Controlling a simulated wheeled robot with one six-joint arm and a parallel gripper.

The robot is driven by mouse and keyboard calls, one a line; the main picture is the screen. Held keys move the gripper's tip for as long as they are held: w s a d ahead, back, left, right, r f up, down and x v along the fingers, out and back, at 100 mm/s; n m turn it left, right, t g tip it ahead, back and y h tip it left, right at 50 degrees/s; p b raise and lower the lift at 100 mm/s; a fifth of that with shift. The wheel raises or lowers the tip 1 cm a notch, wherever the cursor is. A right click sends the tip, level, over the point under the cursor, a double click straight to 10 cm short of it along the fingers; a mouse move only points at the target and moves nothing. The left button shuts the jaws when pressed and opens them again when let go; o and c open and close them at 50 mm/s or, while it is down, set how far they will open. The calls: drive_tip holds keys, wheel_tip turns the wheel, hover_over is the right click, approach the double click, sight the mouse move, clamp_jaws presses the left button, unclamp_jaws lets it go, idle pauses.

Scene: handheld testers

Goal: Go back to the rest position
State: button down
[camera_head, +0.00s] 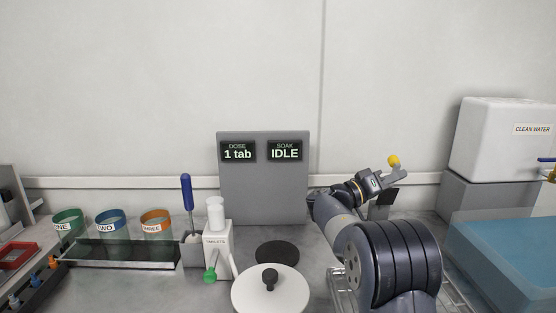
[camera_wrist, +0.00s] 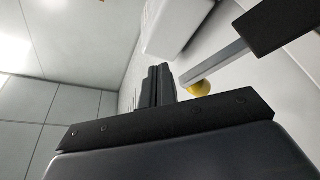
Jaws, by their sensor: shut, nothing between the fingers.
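My gripper (camera_head: 388,178) is raised above the right part of the worktop in the head view, at the end of my bent arm, pointing right. Its dark fingers also show in the wrist view (camera_wrist: 160,82), close together with nothing between them. A yellow rounded piece (camera_head: 393,161) shows right by the gripper in the head view. In the wrist view the yellow piece (camera_wrist: 198,88) lies beside the fingers, not between them, near a grey bar (camera_wrist: 215,62) with a black block (camera_wrist: 278,22). I cannot tell whether it touches my gripper.
A white CLEAN WATER tank (camera_head: 505,142) stands at right above a blue bin (camera_head: 505,255). A grey display panel (camera_head: 264,185) reads 1 tab and IDLE. A tablet dispenser (camera_head: 217,250), white round lid (camera_head: 252,292) and three labelled cups, the middle one blue (camera_head: 111,218), stand left of my arm.

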drive_tip(key=shift+w+r+n+p, duration=0.6)
drive_tip(key=shift+w+p, duration=0.05)
drive_tip(key=shift+p, duration=0.9)
drive_tip(key=shift+w+p, duration=0.2)
drive_tip(key=shift+p, duration=0.15)
drive_tip(key=shift+w+t, duration=0.1)
drive_tip(key=shift+t, duration=0.2)
